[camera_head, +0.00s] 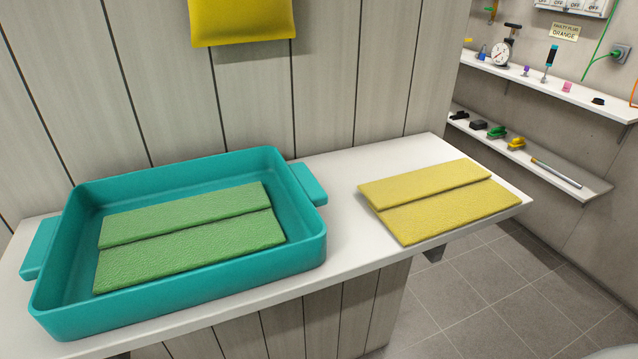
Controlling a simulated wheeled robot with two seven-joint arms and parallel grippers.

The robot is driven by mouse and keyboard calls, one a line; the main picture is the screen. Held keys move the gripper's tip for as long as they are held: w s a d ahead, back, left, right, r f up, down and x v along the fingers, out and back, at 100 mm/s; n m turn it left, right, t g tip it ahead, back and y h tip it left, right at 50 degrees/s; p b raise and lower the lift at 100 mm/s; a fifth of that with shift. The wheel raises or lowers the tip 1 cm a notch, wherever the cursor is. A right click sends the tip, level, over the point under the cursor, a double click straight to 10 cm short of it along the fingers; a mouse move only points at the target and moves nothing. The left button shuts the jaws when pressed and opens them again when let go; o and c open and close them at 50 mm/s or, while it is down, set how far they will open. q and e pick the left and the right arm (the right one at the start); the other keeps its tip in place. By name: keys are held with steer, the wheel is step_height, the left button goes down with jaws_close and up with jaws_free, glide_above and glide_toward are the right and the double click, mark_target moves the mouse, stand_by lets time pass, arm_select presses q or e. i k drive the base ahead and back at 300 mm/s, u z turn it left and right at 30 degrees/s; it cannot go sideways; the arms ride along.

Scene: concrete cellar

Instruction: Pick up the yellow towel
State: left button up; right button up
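The yellow towel (450,208) lies folded and flat on the right part of the white shelf (345,178). One layer is folded over its back part, and its front right edge reaches close to the shelf's edge. Neither of my grippers shows in the head view. Nothing covers the towel.
A teal tray (307,252) with side handles stands on the left of the shelf, holding a folded green towel (190,248). A yellow item (242,20) hangs on the panelled wall behind. Wall shelves (545,85) with small tools are at the right. Tiled floor (490,285) lies below.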

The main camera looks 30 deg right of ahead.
mark_target(416, 206)
steer(key=u, duration=2.1)
steer(key=k, duration=1.5)
steer(key=z, duration=1.55)
